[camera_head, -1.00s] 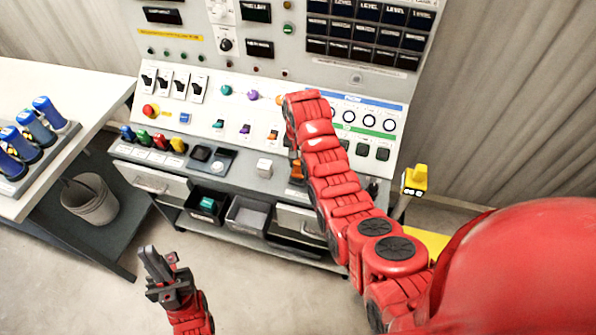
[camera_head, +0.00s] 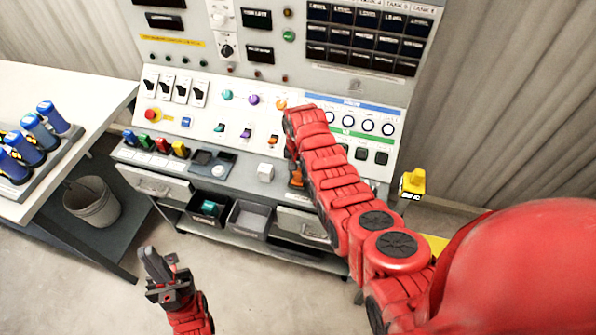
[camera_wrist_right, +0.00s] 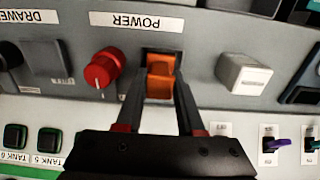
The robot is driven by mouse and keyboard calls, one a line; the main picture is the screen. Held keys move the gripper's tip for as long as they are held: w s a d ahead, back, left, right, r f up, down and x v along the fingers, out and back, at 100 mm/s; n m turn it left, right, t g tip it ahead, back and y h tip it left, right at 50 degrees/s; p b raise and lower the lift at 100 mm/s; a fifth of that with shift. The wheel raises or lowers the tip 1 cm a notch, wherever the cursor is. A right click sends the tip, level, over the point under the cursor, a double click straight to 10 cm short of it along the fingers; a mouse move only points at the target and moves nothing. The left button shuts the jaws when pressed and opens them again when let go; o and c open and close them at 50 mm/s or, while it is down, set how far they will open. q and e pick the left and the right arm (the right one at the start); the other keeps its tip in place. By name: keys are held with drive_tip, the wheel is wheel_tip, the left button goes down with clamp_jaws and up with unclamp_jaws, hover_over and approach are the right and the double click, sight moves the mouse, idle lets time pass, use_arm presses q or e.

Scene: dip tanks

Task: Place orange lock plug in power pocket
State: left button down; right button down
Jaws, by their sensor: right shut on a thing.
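The orange lock plug (camera_wrist_right: 160,78) is between the fingertips of my right gripper (camera_wrist_right: 160,84) in the right wrist view. The gripper is shut on it. The plug is at the dark, square power pocket (camera_wrist_right: 178,56), beside the POWER label; how deep it sits cannot be told. In the head view a bit of orange plug (camera_head: 297,179) shows below my right wrist, and the arm covers much of that area. My left gripper (camera_head: 160,263) is empty, low over the floor, away from the console; its finger gap is unclear.
A red knob (camera_wrist_right: 101,68) and a white block (camera_wrist_right: 243,73) flank the pocket closely. Coloured switches and knobs cover the sloped console panel (camera_head: 205,122). Open drawers (camera_head: 247,217) lie below the ledge. A white table (camera_head: 70,85) with blue-handled items stands at left.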

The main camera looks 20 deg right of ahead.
drive_tip(key=c, duration=0.5)
unclamp_jaws()
